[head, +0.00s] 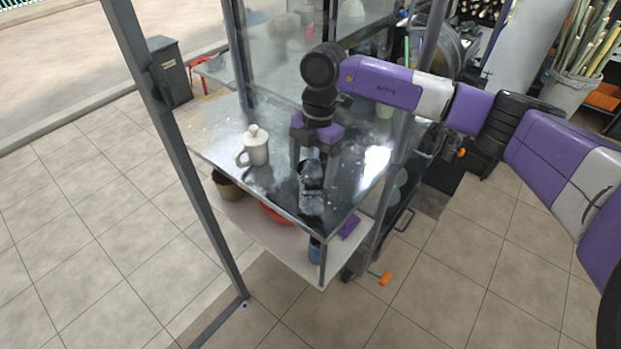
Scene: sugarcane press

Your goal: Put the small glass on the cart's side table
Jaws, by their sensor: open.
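The cart's side table (225,143) has a shiny steel top and fills the middle of the head view. My gripper (314,168) points straight down over its right part, with its fingers apart. A small, dark-looking clear glass (311,175) is upright on the tabletop, at or between the fingertips. I cannot tell whether either finger touches it. A similar shape just below it in the picture looks like its reflection, but I cannot be sure.
A grey post (183,160) rises at the left, and another stands right of the table. The lower shelf (265,232) holds a pot and a red bowl. Tiled floor is clear in front.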

